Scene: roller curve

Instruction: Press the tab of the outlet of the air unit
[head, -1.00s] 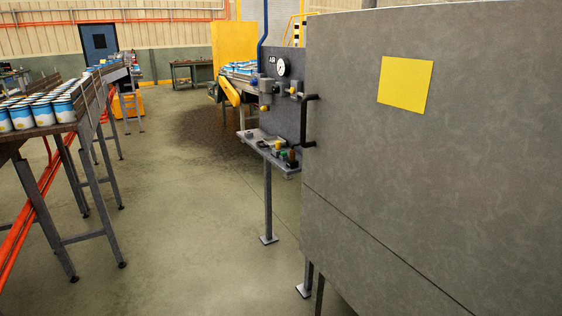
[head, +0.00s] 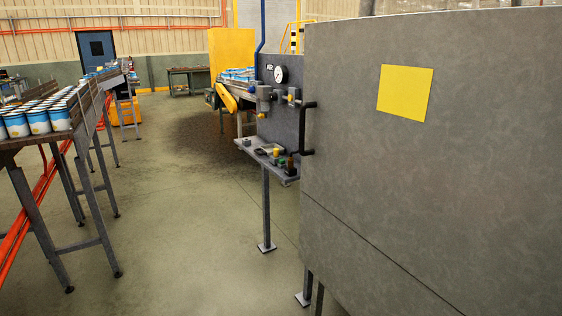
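The air unit is mounted on a grey panel (head: 288,116) marked "AIR" in the middle of the head view. A round white gauge (head: 280,74) sits at its top. Below the gauge are a grey filter body (head: 263,98) and a small fitting with yellow (head: 291,98). The outlet and its tab are too small to make out for certain. A black handle (head: 303,128) stands at the panel's right, by the edge of the large grey cabinet, which hides part of the panel. Neither of my grippers is in view.
A shelf (head: 262,158) with small items stands under the unit on a post (head: 266,210). The large grey cabinet (head: 400,170) with a yellow sheet (head: 405,93) fills the right side. A conveyor with cans (head: 38,121) runs along the left. The floor between is clear.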

